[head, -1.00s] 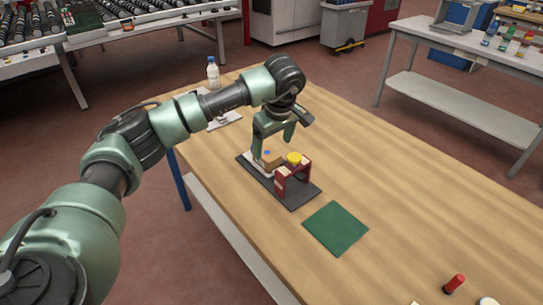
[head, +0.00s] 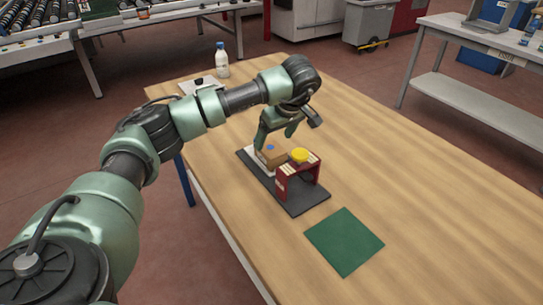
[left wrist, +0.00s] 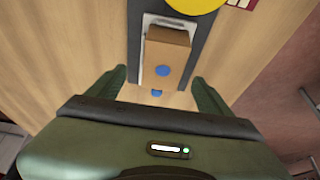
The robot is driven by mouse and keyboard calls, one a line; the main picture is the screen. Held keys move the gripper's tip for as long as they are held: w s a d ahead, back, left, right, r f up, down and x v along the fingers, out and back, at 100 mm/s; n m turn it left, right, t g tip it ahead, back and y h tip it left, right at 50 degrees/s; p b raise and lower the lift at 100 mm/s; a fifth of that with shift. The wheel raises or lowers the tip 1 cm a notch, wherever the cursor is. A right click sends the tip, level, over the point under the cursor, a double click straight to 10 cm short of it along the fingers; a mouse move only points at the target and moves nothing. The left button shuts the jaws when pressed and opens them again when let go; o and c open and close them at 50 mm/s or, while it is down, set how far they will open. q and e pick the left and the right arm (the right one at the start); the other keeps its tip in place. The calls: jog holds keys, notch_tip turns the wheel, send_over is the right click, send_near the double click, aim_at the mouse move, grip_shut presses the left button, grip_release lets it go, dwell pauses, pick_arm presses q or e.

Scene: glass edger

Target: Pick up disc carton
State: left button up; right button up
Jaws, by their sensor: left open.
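The disc carton is a small brown box (head: 271,155) with a blue dot, at the far left end of a dark grey mat on the wooden table. In the left wrist view the carton (left wrist: 168,48) lies ahead, in line with the gap between my fingers, with blue dots on its near side. My left gripper (head: 275,139) is open, pointing down just above and beside the carton, its near finger partly overlapping it in the head view. In the left wrist view my two fingers (left wrist: 159,80) stand apart with nothing held between them. My right gripper is not in view.
A red stand (head: 283,182) with a yellow disc (head: 299,155) on top is close beside the carton on the grey mat (head: 302,207). A green square (head: 344,242) lies nearer. A white bottle (head: 222,60) stands at the far edge. The table's right side is clear.

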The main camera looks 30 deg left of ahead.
aim_at(270, 148)
pick_arm(q)
jog(key=x, duration=0.3)
jog(key=p+x, duration=0.1)
jog(key=x, duration=0.1)
jog(key=shift+s+f, duration=0.25)
jog(key=shift+c, duration=0.3)
jog(key=c, duration=1.4)
jog(key=shift+r, duration=0.1)
